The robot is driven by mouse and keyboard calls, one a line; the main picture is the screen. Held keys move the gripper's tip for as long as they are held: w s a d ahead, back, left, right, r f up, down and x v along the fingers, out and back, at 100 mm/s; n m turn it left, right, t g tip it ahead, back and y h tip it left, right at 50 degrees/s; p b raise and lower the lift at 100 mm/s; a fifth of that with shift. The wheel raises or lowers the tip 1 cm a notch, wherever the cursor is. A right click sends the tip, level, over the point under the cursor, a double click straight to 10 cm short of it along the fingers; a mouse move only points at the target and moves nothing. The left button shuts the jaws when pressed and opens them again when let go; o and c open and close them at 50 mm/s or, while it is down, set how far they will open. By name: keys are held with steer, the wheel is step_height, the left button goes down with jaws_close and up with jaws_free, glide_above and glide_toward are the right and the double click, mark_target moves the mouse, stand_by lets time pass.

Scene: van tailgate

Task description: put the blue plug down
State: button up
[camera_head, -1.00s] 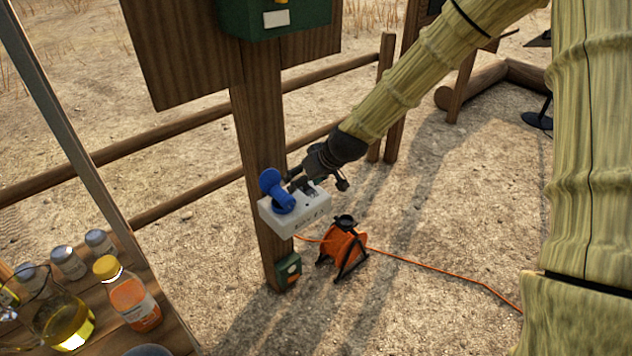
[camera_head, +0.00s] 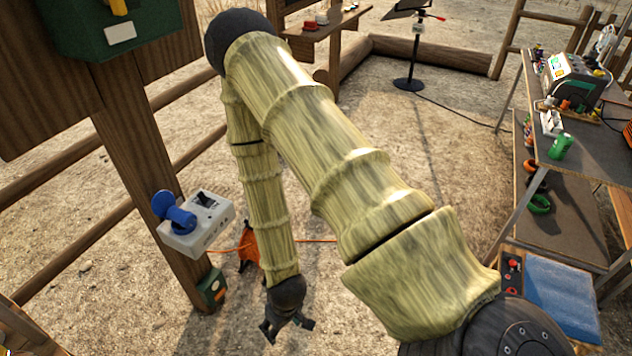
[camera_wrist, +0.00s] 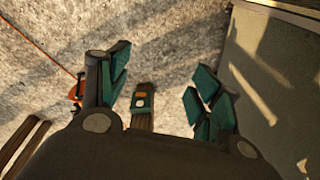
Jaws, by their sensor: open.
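The blue plug (camera_head: 175,214) sits on the white socket box (camera_head: 212,224), which is fixed to the wooden post. Its round blue cap or disc stands up at the left end of the box. My gripper (camera_head: 287,326) hangs low to the right of the post, well apart from the plug and the box. In the wrist view my gripper (camera_wrist: 160,95) has its teal-padded fingers spread with nothing between them. The plug does not show in the wrist view.
The orange cable reel (camera_head: 248,246) stands behind my arm, partly hidden. A green box (camera_head: 211,289) is low on the post. At right are a cluttered workbench (camera_head: 590,150) and a blue-topped box (camera_head: 562,290). Open sandy ground lies between.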

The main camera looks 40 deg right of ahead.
steer(key=s+d+f+g, duration=0.1)
steer(key=s+f, duration=0.2)
steer(key=s, duration=0.9)
steer(key=shift+s+f+m+h, duration=0.2)
steer(key=shift+s+m+h, duration=0.1)
steer(key=shift+s, duration=0.1)
